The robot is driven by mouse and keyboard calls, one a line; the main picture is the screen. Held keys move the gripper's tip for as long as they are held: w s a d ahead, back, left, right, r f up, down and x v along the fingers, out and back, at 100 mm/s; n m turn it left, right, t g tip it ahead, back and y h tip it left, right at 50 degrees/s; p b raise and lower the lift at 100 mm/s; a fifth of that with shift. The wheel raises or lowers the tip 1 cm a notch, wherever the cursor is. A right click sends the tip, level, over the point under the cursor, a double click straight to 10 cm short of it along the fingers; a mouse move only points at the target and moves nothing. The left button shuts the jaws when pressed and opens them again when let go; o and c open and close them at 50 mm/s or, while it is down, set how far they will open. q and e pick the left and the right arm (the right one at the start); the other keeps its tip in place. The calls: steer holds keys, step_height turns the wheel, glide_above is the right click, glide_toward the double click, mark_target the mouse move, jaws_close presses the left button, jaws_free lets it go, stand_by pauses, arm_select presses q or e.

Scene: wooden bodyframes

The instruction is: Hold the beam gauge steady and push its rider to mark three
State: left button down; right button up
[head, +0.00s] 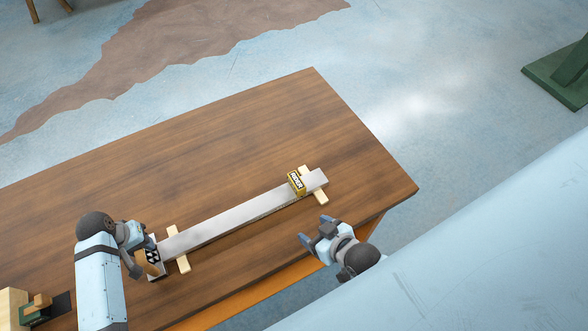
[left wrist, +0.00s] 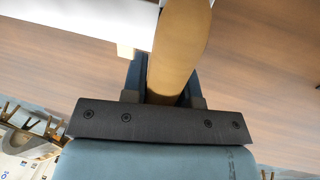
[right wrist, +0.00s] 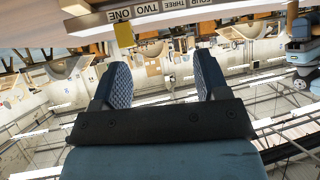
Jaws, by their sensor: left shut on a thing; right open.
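The beam gauge (head: 225,220) is a long pale grey bar on two light wooden crosspieces, lying diagonally on the table. Its yellow rider (head: 297,184) sits near the far right end. My left gripper (head: 146,262) is shut on the wooden handle (left wrist: 180,45) at the near left end; the bar's white end (left wrist: 80,14) is beside it. My right gripper (head: 313,235) is open and empty, in front of the bar near the rider, apart from both. The right wrist view appears upside down and shows labels ONE to FOUR (right wrist: 147,8). The yellow rider (right wrist: 124,35) is in line with ONE.
The brown wooden table (head: 150,165) is clear behind the bar. A small wooden and green object (head: 35,306) is at the bottom left. The table's right corner (head: 414,190) is just beyond the bar's far end. A green stand (head: 560,75) is on the floor at the right.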

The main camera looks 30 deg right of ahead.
mark_target(297, 184)
steer(key=shift+r, duration=0.1)
steer(key=c, duration=0.3)
steer(key=shift+w+d, duration=0.15)
steer(key=shift+d, duration=0.05)
steer(key=c, duration=0.4)
steer(key=shift+g, duration=0.6)
steer(key=w+d, duration=0.1)
steer(key=w+d+f, duration=0.1)
steer(key=d, duration=0.1)
steer(key=shift+d+f, duration=0.15)
steer(key=shift+d, duration=0.05)
jaws_close()
steer(key=w+d+r+m+g+y, duration=0.1)
steer(key=w+d+r+g+y, duration=0.1)
steer(key=w+d+g, duration=0.3)
steer(key=w+d+r+y, duration=0.1)
steer(key=w+d+r, duration=0.15)
steer(key=d, duration=0.55)
steer(key=x, duration=1)
steer(key=shift+a+r, duration=0.1)
steer(key=shift+a, duration=0.05)
steer(key=a, duration=0.3)
steer(key=shift+a, duration=0.55)
